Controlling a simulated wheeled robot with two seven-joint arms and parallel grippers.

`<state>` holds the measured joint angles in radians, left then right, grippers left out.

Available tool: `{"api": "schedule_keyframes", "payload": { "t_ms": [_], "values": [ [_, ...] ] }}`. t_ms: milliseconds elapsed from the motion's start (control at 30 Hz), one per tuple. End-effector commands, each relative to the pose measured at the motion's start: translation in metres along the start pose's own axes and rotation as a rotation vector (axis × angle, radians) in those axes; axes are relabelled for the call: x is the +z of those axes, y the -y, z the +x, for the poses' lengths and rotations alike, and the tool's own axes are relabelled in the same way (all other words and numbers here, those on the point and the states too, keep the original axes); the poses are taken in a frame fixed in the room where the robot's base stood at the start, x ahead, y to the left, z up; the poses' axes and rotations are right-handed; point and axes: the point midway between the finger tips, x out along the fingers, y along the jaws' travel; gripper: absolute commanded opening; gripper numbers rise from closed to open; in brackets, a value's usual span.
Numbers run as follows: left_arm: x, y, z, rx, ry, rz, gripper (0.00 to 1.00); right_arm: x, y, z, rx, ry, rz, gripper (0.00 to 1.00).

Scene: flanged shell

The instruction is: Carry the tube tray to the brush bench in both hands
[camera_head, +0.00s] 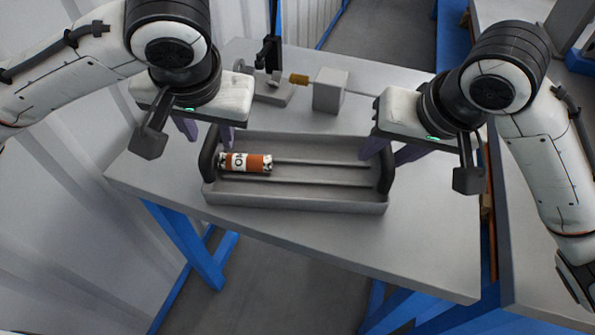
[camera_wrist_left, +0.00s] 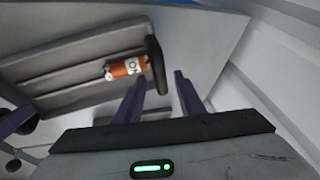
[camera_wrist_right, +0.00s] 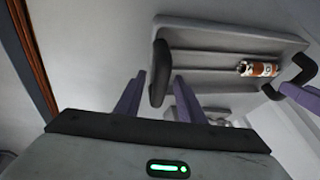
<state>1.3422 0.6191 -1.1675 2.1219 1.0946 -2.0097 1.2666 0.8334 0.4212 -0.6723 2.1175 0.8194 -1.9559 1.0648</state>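The grey tube tray (camera_head: 300,203) sits on a grey bench top (camera_head: 440,240), with a black upright handle at each end. An orange and white tube (camera_head: 245,162) with dark lettering lies on its side at the tray's left end. My left gripper (camera_head: 206,136) is open above the left handle (camera_head: 208,152); in the left wrist view that handle (camera_wrist_left: 157,65) shows between the spread purple fingers, near their tips. My right gripper (camera_head: 388,152) is open above the right handle (camera_head: 386,172); in the right wrist view that handle (camera_wrist_right: 160,75) lies between the fingers. Neither gripper visibly touches its handle.
Behind the tray stand a grey block (camera_head: 330,90) and a small device with a golden brush-like tip (camera_head: 299,79). A second grey surface (camera_head: 540,200) is at the right, past a narrow gap. A pale ribbed wall (camera_head: 60,220) closes the left side. Bench legs are blue (camera_head: 185,245).

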Motion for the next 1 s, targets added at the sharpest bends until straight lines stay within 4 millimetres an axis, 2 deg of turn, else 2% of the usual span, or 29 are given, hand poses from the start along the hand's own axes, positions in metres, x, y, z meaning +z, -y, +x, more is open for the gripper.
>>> {"api": "schedule_keyframes", "payload": {
  "t_ms": [33, 300, 500, 733, 1000],
  "values": [
    [-0.002, 0.0, -0.012, 0.0, -0.009, 0.002, 0.35, 0.0, 0.0, 0.0, 0.0, 0.0, 0.0, 0.36],
    [-0.002, 0.0, -0.06, 0.001, -0.008, 0.0, 0.35, 0.0, 0.0, 0.0, 0.001, 0.0, 0.0, 0.36],
    [-0.001, 0.0, -0.083, 0.001, -0.004, 0.0, 0.35, 0.0, 0.0, 0.0, 0.001, 0.0, 0.0, 0.36],
    [0.0, -0.001, -0.09, 0.002, -0.001, 0.001, 0.35, -0.001, 0.0, -0.009, -0.002, -0.003, 0.0, 0.36],
    [0.0, -0.001, -0.09, 0.002, -0.001, 0.001, 0.35, -0.003, -0.001, -0.057, 0.004, -0.01, -0.002, 0.36]
  ]
}}
